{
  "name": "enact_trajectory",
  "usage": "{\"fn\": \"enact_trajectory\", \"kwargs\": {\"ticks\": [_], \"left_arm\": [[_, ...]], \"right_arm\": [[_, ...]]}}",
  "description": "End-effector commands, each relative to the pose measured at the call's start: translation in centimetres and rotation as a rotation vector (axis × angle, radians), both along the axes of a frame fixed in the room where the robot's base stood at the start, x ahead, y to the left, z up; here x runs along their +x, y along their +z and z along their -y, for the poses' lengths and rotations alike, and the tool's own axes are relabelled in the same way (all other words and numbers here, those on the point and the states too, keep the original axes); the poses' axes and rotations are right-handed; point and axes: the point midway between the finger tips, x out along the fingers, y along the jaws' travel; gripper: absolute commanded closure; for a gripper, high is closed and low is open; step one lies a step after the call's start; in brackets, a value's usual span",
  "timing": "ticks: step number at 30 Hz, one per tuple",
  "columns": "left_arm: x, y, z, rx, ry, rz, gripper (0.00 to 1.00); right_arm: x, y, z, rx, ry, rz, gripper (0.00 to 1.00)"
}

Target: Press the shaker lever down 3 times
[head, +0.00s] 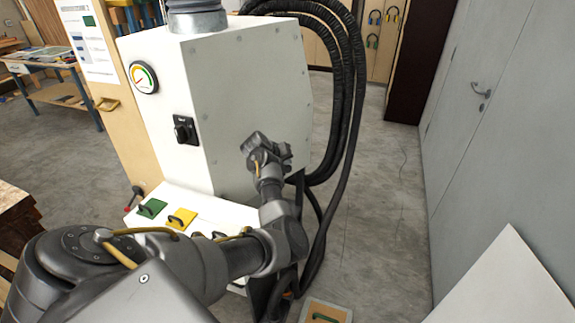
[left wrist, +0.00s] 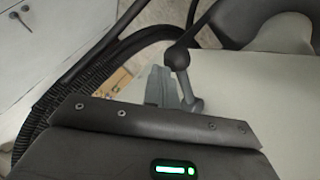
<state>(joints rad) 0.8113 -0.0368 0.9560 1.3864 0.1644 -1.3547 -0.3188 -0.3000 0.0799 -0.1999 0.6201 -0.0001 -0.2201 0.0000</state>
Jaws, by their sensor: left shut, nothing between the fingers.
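The white machine (head: 245,90) stands at centre in the head view. My left gripper (head: 258,146) is beside its right side panel, shut and empty. In the left wrist view a lever with a black ball knob (left wrist: 177,57) and a grey arm stands against the pale panel. My left fingers (left wrist: 160,86) are just left of that knob; I cannot tell whether they touch it. In the head view this lever is not distinguishable, perhaps behind my gripper. A small lever with a dark knob (head: 137,190) shows at the machine's lower left. My right gripper is not in view.
Black hoses (head: 345,100) hang down the machine's right side, close to my gripper. Green (head: 152,207) and yellow (head: 182,218) handled plates sit on the low white ledge. A grey wall with a door (head: 480,110) stands right. The floor between is mostly clear.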

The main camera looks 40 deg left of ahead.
Motion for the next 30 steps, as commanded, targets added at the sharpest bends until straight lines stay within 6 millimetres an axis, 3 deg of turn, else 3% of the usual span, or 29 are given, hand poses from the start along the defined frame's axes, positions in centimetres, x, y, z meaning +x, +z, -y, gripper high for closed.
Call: {"fn": "enact_trajectory", "kwargs": {"ticks": [30], "left_arm": [[0.0, -1.4, 0.0, -0.001, 0.001, -0.001, 1.00]], "right_arm": [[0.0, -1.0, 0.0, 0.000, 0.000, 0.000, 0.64]]}}
